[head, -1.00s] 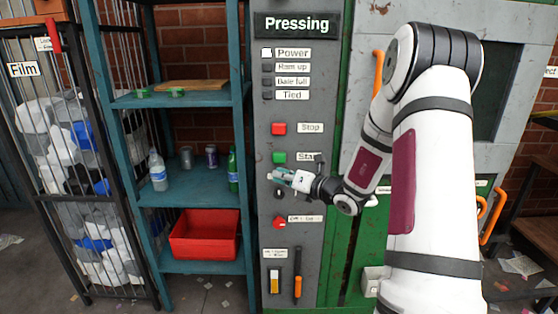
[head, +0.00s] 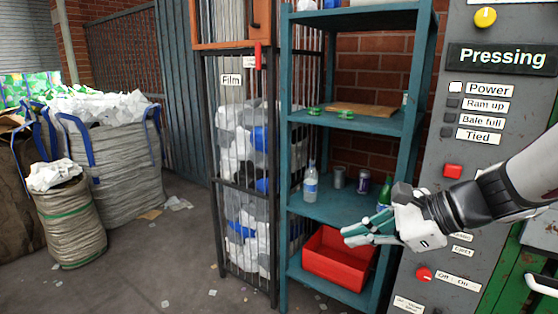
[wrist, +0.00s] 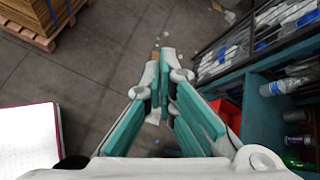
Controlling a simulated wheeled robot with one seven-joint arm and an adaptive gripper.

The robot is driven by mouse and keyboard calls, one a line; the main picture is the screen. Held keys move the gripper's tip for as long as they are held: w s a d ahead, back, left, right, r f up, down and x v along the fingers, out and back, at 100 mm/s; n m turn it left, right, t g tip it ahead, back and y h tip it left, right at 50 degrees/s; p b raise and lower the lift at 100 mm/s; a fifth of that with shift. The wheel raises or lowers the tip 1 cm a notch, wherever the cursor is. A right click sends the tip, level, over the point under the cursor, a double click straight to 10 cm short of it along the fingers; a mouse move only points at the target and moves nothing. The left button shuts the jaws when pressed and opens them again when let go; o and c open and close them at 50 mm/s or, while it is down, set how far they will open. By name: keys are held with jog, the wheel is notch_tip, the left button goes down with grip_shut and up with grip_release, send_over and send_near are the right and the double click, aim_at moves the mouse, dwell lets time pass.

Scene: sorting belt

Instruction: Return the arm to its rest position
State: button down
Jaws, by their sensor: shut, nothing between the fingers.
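My gripper (head: 358,234) is at the right of the head view, in front of the control panel marked Pressing (head: 492,100) and the teal shelf (head: 330,212). Its fingers point left and are shut with nothing between them. It hides part of the panel's lower buttons and part of a green bottle (head: 384,190). In the wrist view the gripper (wrist: 167,60) has its teal-padded fingers closed at the tips, over the grey floor.
The shelf holds a clear bottle (head: 310,184), cans (head: 363,182) and a red bin (head: 336,262). A barred Film cage (head: 248,190) stands left of it. Filled sacks (head: 118,150) stand farther left. The floor (head: 170,265) between has open room with scattered scraps.

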jog(key=s+a+n+g+h, duration=0.25)
jog(key=s+n+h, duration=0.25)
jog(key=s+n, duration=0.75)
jog(key=s+d+r+n+t+h, duration=0.1)
jog(key=s+d+n+h, duration=0.3)
jog(key=s+d+n, duration=0.2)
jog(key=shift+s+d, duration=0.7)
jog(key=shift+s, duration=0.3)
jog(key=shift+r, duration=0.1)
dwell(1.8)
